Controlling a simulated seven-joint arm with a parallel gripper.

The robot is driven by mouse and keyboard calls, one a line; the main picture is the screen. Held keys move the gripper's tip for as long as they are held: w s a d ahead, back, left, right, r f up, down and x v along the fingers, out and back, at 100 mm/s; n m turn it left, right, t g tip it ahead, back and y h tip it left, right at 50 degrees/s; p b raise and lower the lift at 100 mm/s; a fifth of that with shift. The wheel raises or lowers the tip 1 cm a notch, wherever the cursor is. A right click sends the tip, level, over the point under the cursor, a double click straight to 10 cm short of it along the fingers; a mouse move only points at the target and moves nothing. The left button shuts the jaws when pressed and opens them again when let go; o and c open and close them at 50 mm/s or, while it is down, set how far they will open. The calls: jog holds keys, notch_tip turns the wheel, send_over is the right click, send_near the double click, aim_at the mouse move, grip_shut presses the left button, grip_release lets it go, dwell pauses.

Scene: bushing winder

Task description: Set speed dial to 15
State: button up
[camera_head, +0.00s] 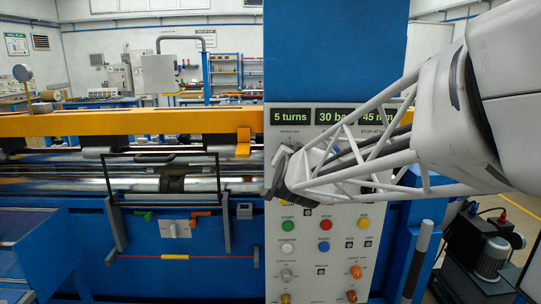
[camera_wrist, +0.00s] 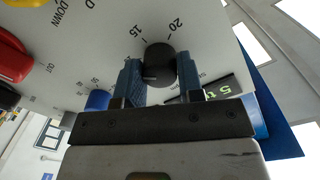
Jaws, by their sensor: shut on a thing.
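The speed dial (camera_wrist: 159,62) is a round black knob on the pale panel, seen in the wrist view. The labels 15 and 20 show on the panel beyond it, 15 to the left and 20 to the right. My gripper (camera_wrist: 160,80) is shut on the dial, with one blue finger on each side. I cannot tell which number the dial points to. In the head view, my gripper (camera_head: 283,172) is at the left edge of the control panel (camera_head: 340,225) and hides the dial.
Below my gripper in the head view are a green button (camera_head: 288,225), a red button (camera_head: 325,224) and a yellow button (camera_head: 363,223). Displays above read 5 turns and 30 bar; a third is partly covered by my arm. A yellow beam (camera_head: 120,123) runs left.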

jog(key=m, duration=0.9)
jog(key=shift+y, duration=0.4)
jog(key=shift+m, duration=0.3)
jog(key=o, duration=0.9)
jog(key=shift+s, duration=0.1)
jog(key=shift+s+r, duration=0.15)
jog(key=shift+s, duration=3.65)
jog(key=shift+d, duration=0.1)
